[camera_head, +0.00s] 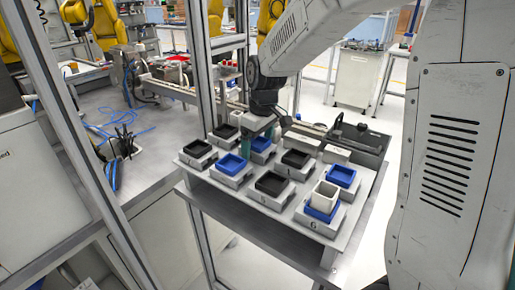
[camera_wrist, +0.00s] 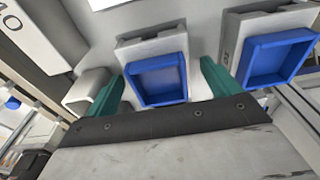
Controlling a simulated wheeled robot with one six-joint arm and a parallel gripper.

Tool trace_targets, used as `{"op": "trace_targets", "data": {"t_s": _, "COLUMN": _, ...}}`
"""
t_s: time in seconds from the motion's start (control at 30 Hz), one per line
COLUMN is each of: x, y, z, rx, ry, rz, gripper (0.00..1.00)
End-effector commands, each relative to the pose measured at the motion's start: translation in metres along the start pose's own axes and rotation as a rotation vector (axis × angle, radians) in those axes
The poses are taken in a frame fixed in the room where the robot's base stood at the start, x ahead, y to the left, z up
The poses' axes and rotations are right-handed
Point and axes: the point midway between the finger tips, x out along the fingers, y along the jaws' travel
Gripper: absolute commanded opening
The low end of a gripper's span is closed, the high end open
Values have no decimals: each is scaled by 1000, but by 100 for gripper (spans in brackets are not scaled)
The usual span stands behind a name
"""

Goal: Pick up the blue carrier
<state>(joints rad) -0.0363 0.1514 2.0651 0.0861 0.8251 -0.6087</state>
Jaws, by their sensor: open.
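Several blue carriers sit on grey numbered stands on the table. In the head view one (camera_head: 262,144) is partly hidden under my gripper (camera_head: 260,132), and another (camera_head: 231,164) is just left and in front of it. A third (camera_head: 342,176) is at the right, and a fourth (camera_head: 322,206) at the front holds a cream box (camera_head: 325,194). In the wrist view my gripper (camera_wrist: 161,75) is open, its green fingers on either side of a blue carrier (camera_wrist: 157,80). They look apart from it. A second blue carrier (camera_wrist: 277,58) lies to the right.
Black carriers (camera_head: 271,184) sit on stands between the blue ones on the grey table (camera_head: 262,221). A frame post (camera_head: 202,100) stands left of the table. A dark grey device (camera_head: 355,142) lies along the table's back right.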

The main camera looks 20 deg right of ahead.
Motion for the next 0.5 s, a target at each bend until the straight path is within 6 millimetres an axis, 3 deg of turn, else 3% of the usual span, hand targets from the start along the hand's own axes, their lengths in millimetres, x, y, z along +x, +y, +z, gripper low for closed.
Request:
{"op": "trace_targets", "data": {"t_s": 0.3, "x": 6, "y": 0, "z": 0, "rx": 0, "ry": 1, "rz": 1, "gripper": 86}}
{"op": "trace_targets", "data": {"t_s": 0.5, "x": 5, "y": 0, "z": 0, "rx": 0, "ry": 1, "rz": 1, "gripper": 32}}
